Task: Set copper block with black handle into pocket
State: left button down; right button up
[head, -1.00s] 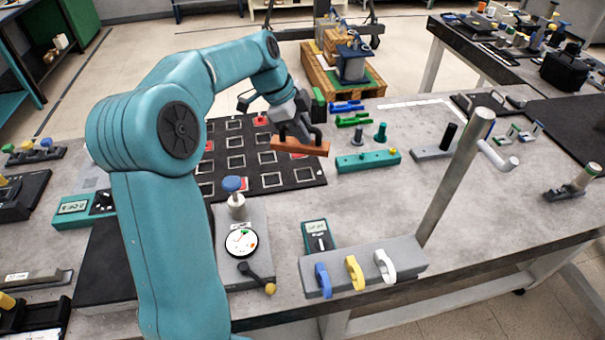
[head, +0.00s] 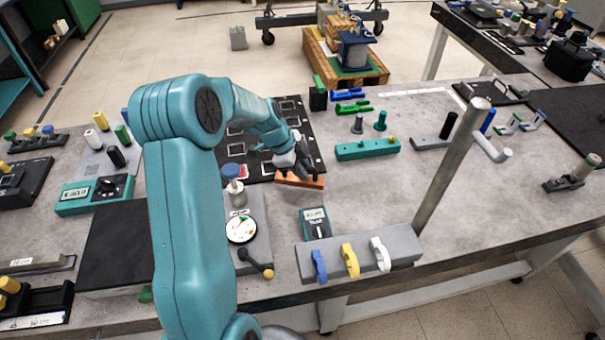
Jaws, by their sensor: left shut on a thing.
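The copper block (head: 300,181) is a long orange-brown bar beside the near right corner of the black board. My left gripper (head: 297,166) is above it and shut on it; the fingers and wrist mostly hide the black handle. I cannot tell whether the block touches the surface below. The black board (head: 320,160) has a grid of white-outlined square pockets, several of them hidden behind my left arm. My right gripper is not in view.
A handheld meter (head: 315,223) and a grey rack (head: 408,246) with blue, yellow and white clips lie nearer. A round gauge (head: 241,230) is to the left. A teal pegged bar (head: 367,150) and a slanted metal post (head: 450,165) stand right. Bench between them is clear.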

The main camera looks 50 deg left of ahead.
pick_arm(q)
jog(key=shift+f, duration=0.75)
jog(key=shift+s+f, duration=0.1)
jog(key=shift+f, duration=0.45)
jog(key=shift+f, duration=0.1)
jog(key=shift+f, duration=0.1)
jog(key=c, duration=1.1)
grip_release()
jog(key=shift+o, duration=0.5)
